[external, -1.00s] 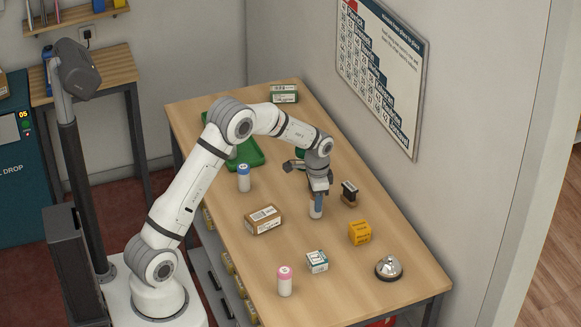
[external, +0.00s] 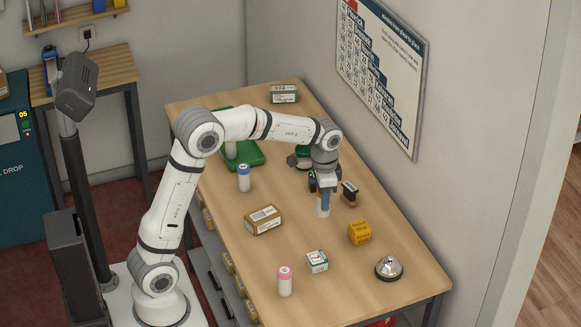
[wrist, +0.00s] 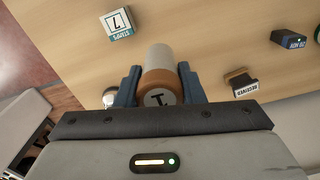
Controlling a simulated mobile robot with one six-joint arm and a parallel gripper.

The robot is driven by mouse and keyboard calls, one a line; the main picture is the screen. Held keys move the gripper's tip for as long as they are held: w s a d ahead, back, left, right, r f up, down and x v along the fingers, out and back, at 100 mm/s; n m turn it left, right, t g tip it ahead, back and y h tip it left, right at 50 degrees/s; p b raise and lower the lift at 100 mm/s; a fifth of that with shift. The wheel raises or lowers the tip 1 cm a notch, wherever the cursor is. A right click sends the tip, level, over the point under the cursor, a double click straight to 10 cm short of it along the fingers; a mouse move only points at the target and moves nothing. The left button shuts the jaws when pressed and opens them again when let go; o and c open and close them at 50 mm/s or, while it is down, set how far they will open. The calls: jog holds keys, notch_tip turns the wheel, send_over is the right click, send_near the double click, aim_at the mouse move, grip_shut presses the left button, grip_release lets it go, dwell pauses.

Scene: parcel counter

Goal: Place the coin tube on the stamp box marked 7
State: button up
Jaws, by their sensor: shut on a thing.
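The coin tube is a white cylinder (wrist: 159,56) with a brown-orange end that carries a dark mark, seen in the wrist view. My gripper (wrist: 158,88) is shut on it, one blue finger on each side. In the external view my gripper (external: 325,193) points down and the tube's white lower part (external: 322,210) shows below the fingers. I cannot tell whether its base touches the counter. The stamp box marked 7 (wrist: 117,24) is white and teal, at the upper left of the wrist view. In the external view the small box (external: 317,261) sits in front of the tube, apart from it.
A hand stamp (external: 349,192) stands close right of the tube. A yellow box (external: 360,233), bell (external: 389,268), brown parcel (external: 263,220), pink-capped tube (external: 285,281) and blue-capped tube (external: 243,178) stand on the wooden counter (external: 330,300). A green tray (external: 250,154) is further back.

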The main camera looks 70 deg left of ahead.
jog(key=s+d, duration=0.4)
jog(key=d, duration=0.2)
send_over(317, 257)
notch_tip(317, 257, down, 5)
jog(key=shift+w+f, duration=0.1)
jog(key=shift+f, duration=1.9)
jog(key=shift+f, duration=0.1)
jog(key=o, duration=1.1)
